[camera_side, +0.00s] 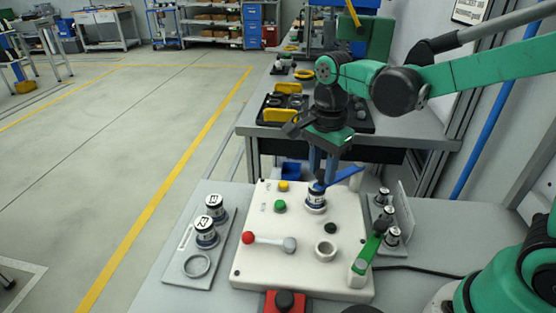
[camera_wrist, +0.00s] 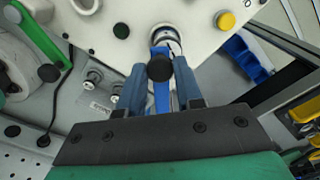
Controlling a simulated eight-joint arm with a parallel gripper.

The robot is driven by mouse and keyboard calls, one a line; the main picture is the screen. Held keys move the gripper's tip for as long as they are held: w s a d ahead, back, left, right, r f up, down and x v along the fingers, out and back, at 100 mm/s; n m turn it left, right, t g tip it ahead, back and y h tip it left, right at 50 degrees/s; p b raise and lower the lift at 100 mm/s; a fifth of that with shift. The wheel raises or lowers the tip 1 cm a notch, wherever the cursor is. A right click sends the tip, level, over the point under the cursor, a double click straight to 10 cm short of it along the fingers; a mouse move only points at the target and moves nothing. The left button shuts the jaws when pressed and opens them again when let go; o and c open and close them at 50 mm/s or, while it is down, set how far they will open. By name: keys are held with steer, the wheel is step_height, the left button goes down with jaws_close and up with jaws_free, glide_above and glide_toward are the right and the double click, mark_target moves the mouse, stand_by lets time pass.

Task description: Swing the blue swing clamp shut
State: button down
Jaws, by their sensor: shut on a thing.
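The blue swing clamp (camera_side: 347,175) is a flat blue bar on the white fixture box (camera_side: 262,218). In the wrist view its bar (camera_wrist: 162,95) lies between my fingers, with a black knob (camera_wrist: 159,68) on it. My gripper (camera_side: 322,178) points down and is shut on the clamp near the knob. It also shows in the wrist view (camera_wrist: 160,75). A labelled cylinder (camera_side: 316,199) stands in the fixture beside the clamp's end; it is partly hidden in the wrist view (camera_wrist: 165,34). The clamp's pivot is hidden or unclear.
A green clamp (camera_side: 370,248) sits at the fixture's right edge. A red-knobbed lever (camera_side: 270,240), an empty ring (camera_side: 326,250) and buttons are on the box. Cylinders stand on a left plate (camera_side: 183,260) and a right rack (camera_side: 402,212). A blue bin (camera_side: 291,169) is behind.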

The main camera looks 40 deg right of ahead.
steer(key=shift+w+m, duration=0.4)
steer(key=shift+m, duration=0.1)
steer(key=shift+w+d, duration=0.1)
steer(key=c, duration=0.6)
jaws_free()
steer(key=shift+r, duration=2.8)
